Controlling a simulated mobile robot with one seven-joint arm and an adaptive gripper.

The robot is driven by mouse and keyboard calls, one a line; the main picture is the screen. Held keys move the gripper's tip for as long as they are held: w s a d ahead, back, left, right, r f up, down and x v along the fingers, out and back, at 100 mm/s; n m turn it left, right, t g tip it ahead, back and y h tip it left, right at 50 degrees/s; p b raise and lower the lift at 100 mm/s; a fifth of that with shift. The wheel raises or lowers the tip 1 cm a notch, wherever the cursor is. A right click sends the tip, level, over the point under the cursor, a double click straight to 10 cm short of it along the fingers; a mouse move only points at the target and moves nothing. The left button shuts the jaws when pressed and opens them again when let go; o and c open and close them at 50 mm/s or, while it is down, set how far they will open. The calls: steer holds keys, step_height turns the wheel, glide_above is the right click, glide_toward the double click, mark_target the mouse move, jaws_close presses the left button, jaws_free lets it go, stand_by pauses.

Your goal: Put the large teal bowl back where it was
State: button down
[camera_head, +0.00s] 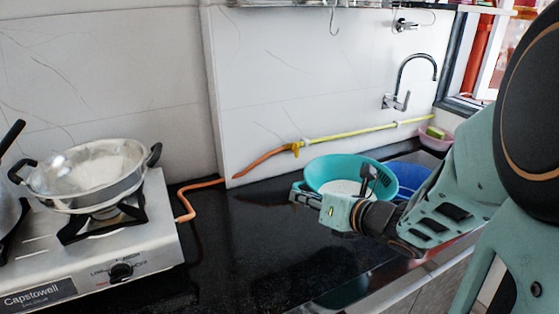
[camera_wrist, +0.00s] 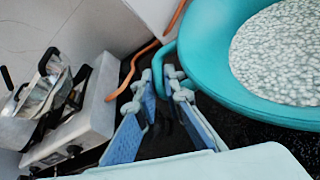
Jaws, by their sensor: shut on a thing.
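The large teal bowl (camera_head: 322,173) is over the right part of the black counter, in front of the white wall, with a pale speckled inside. It fills the upper right of the wrist view (camera_wrist: 208,66). My gripper (camera_head: 302,193) reaches in from the right along the bowl's near side. In the wrist view the fingertips of my gripper (camera_wrist: 164,78) are closed on a thin teal loop at the bowl's left edge. The bowl looks nearly level. I cannot tell whether its underside touches the counter, since my gripper and wrist hide part of it.
A blue basin (camera_head: 412,178) stands right of the teal bowl, under the tap (camera_head: 398,101). A pink bowl (camera_head: 437,143) is in the back corner. A steel stove (camera_head: 110,255) with a metal pan (camera_head: 88,172) is at left. An orange hose (camera_head: 186,205) lies between. The middle counter (camera_head: 245,245) is clear.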

steer(key=w+f+b, duration=0.1)
steer(key=w+f, duration=0.2)
steer(key=f, duration=0.1)
steer(key=w+f+b, duration=0.1)
steer(key=w+f, duration=0.2)
steer(key=w, duration=0.1)
steer(key=w+a+f+b, duration=0.1)
steer(key=w+f, duration=0.2)
steer(key=f, duration=0.1)
steer(key=shift+w+f, duration=0.3)
steer(key=shift+w, duration=0.05)
steer(key=c, duration=2)
jaws_free()
steer(key=shift+d, duration=0.1)
steer(key=shift+s, duration=0.1)
steer(key=v, duration=1.2)
